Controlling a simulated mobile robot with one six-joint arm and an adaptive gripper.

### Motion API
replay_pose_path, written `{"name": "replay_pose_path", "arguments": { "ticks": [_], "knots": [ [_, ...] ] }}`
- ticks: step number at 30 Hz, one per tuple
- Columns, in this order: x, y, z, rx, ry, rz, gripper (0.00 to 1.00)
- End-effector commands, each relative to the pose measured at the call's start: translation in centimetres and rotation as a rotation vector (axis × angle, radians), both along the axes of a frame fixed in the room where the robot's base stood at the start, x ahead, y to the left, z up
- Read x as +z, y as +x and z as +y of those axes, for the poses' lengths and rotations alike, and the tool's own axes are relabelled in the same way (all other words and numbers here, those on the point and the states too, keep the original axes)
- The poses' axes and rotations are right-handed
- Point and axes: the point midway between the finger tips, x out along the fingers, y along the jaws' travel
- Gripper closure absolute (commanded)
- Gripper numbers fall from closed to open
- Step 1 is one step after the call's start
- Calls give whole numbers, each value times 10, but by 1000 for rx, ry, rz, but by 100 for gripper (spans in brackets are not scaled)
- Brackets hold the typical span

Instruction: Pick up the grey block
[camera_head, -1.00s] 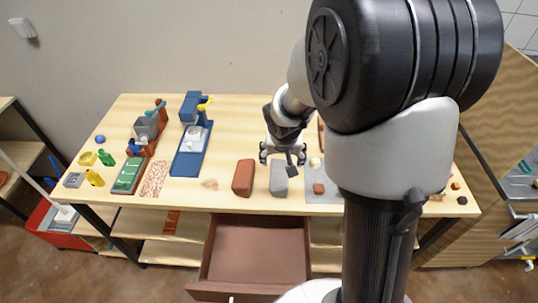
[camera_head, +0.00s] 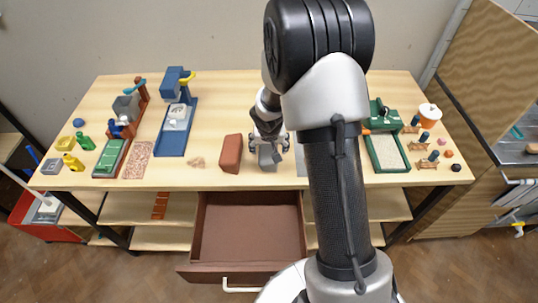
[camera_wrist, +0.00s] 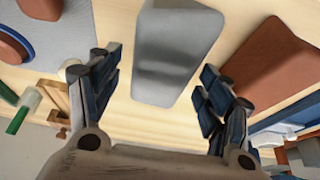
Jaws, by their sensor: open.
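The grey block (camera_wrist: 172,50) lies on the wooden table, between and just ahead of my open fingertips in the wrist view. In the head view the grey block (camera_head: 268,158) is partly hidden beneath my gripper (camera_head: 269,142), near the table's front edge. My gripper also shows in the wrist view (camera_wrist: 150,75), with its two fingers spread apart and nothing held between them.
A reddish-brown block (camera_head: 231,153) stands just left of the grey one. A grey mat (camera_head: 301,158) lies to the right, partly hidden by my arm. An open drawer (camera_head: 248,232) juts out below the front edge. A blue device (camera_head: 177,110) stands farther left.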

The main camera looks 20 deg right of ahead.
Motion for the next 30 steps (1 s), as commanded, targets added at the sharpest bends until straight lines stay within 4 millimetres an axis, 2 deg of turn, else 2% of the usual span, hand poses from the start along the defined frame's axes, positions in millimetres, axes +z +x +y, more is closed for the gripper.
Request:
{"name": "replay_pose_path", "arguments": {
  "ticks": [1, 4, 30],
  "knots": [
    [-8, 3, -1, 0, 0, 0, 28],
    [-13, 5, -2, -2, 0, -1, 28],
    [-18, 5, -3, 0, 0, -1, 28]
  ]
}}
